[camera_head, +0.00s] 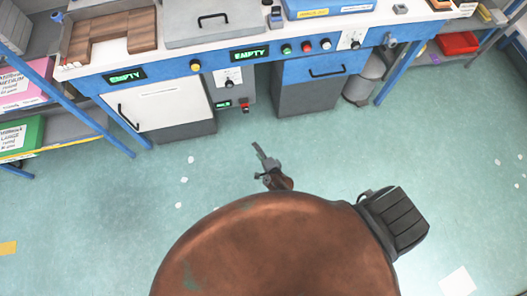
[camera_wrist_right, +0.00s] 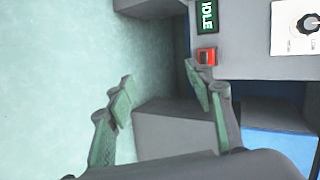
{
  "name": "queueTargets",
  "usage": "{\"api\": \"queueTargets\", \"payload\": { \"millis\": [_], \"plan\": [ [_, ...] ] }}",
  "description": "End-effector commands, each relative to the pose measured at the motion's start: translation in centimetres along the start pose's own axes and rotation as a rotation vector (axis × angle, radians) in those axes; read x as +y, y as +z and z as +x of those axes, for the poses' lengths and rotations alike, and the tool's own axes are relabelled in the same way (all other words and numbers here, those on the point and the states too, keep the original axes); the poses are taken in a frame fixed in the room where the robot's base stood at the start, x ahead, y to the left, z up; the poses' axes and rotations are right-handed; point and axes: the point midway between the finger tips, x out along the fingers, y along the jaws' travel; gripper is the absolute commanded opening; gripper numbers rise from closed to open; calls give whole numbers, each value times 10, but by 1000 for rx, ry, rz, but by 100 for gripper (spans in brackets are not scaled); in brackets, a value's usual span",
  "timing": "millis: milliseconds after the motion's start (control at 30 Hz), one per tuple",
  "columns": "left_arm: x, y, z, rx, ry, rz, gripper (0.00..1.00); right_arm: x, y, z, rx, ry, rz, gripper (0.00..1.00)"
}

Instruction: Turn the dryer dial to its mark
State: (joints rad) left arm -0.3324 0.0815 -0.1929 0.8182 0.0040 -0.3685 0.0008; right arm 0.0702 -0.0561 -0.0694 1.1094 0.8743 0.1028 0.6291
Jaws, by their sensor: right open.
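A dial (camera_head: 229,84) on a white plate sits on the grey unit below the blue worktop front in the head view. This dial, with a black knob (camera_wrist_right: 309,25), also shows at the upper right edge of the right wrist view. Its mark and exact setting are too small to read. My right gripper (camera_head: 260,152) is open and empty over the floor, in front of the grey unit and apart from the dial. In the right wrist view the two fingers (camera_wrist_right: 160,84) stand apart with nothing between them. My left gripper is not in view.
Below the dial are a green IDLE display (camera_wrist_right: 207,16) and a red switch (camera_wrist_right: 207,56). A white door (camera_head: 160,110) is on the left and a dark drawer unit (camera_head: 307,95) on the right. Another dial (camera_head: 354,41) sits further right. The floor (camera_head: 200,165) before the bench is mostly clear.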

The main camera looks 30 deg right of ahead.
Motion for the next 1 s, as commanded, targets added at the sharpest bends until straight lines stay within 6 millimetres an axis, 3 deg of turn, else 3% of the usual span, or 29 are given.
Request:
{"api": "queueTargets", "payload": {
  "millis": [333, 1000],
  "plan": [
    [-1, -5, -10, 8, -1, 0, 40, 36, -2, -23, -34, 77, -147, 49],
    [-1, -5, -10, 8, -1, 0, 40, 41, -3, -25, -37, 85, -163, 49]
  ]
}}
